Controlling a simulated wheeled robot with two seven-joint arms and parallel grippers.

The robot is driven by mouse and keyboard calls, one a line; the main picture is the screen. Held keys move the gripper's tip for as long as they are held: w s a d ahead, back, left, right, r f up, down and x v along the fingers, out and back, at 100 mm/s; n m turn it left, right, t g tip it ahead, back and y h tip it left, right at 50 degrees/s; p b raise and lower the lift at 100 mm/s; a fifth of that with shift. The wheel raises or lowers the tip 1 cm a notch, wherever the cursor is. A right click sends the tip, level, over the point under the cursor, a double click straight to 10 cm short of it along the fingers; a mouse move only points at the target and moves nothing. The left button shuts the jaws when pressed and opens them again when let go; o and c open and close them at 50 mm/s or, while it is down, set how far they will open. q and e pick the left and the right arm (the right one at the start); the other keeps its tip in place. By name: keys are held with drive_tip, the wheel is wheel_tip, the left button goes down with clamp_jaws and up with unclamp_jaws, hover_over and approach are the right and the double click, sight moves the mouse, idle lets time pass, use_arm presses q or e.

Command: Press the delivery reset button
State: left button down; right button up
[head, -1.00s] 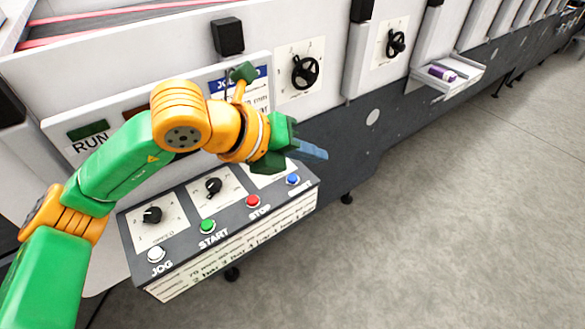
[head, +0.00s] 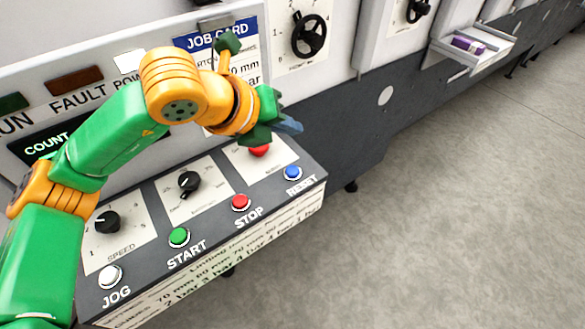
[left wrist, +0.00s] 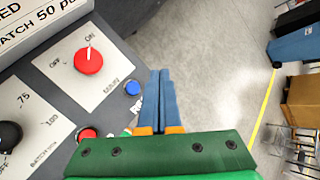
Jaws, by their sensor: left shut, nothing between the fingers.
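The blue reset button (head: 292,173) sits at the right end of the sloped control panel (head: 215,226), above the printed word RESET. It also shows in the left wrist view (left wrist: 133,88), just left of the fingertips. My left gripper (head: 292,126) is shut and empty. In the head view it hangs above and behind the button, apart from it. In the left wrist view its two blue fingers (left wrist: 160,98) lie side by side. My right gripper is not in view.
The red stop button (head: 241,202), green start button (head: 179,236) and white jog button (head: 109,276) line the panel's front edge. A red knob (left wrist: 88,61) stands near the reset button. Open floor (head: 440,230) lies to the right.

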sight(289, 174)
use_arm(q)
wheel_tip(289, 174, down, 8)
drive_tip(key=b, duration=0.4)
drive_tip(key=shift+s+r+b, duration=0.15)
drive_tip(key=shift+r+b, duration=0.1)
drive_tip(key=shift+b, duration=0.15)
drive_tip(key=shift+f+b, duration=0.3)
drive_tip(key=shift+b, duration=0.1)
drive_tip(key=shift+r, duration=0.15)
idle(0.9)
drive_tip(key=shift+f+b, duration=0.45)
drive_tip(key=shift+b, duration=0.2)
drive_tip(key=shift+f+b, duration=0.6)
drive_tip(key=shift+b, duration=0.15)
idle(0.6)
drive_tip(key=shift+r, duration=0.15)
drive_tip(key=shift+r+p, duration=0.45)
drive_tip(key=shift+r, duration=0.4)
